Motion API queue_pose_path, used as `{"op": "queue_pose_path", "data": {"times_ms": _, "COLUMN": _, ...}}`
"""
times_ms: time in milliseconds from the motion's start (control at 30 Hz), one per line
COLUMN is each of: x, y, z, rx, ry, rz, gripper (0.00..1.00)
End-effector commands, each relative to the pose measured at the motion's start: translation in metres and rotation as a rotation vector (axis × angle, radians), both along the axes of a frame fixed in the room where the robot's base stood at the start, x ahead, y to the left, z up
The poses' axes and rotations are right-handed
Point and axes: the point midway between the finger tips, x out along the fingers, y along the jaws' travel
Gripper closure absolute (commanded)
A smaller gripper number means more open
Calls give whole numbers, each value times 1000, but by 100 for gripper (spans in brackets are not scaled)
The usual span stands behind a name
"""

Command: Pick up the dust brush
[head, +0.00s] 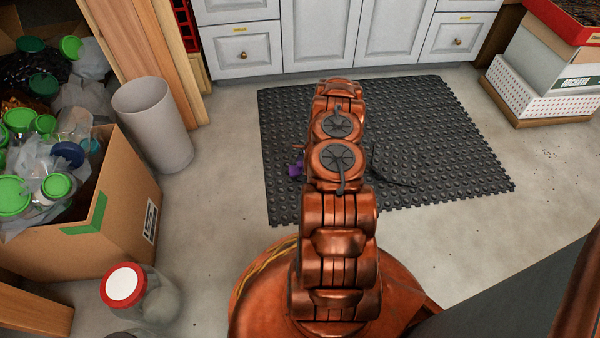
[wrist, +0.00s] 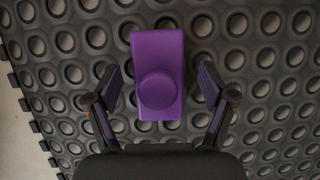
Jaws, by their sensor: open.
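A purple block-shaped thing with a round knob, which I take to be the dust brush (wrist: 158,50), lies on the black mat (wrist: 260,95) in the wrist view. No bristles show. My gripper (wrist: 158,84) is open, with one finger on each side of the purple thing and a visible gap at both sides. I cannot tell how far the fingertips are above the mat. In the head view a small purple part of it (head: 296,169) shows left of my arm, which hides the rest and most of my gripper.
White cabinets (head: 320,35) stand behind the mat. A grey bin (head: 153,123), a cardboard box of jars (head: 100,235) and a red-lidded jar (head: 140,292) are at the left. Stacked boxes (head: 545,75) stand at the right. The mat's right part is clear.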

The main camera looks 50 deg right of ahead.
Motion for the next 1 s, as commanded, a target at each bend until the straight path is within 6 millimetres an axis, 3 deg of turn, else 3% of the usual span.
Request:
{"op": "queue_pose_path", "data": {"times_ms": 67, "x": 0, "y": 0, "z": 0, "rx": 1, "ry": 1, "rz": 0, "gripper": 21}}
{"op": "queue_pose_path", "data": {"times_ms": 667, "x": 0, "y": 1, "z": 0, "rx": 1, "ry": 1, "rz": 2, "gripper": 83}}
{"op": "queue_pose_path", "data": {"times_ms": 1000, "x": 0, "y": 1, "z": 6, "rx": 1, "ry": 1, "rz": 3, "gripper": 84}}
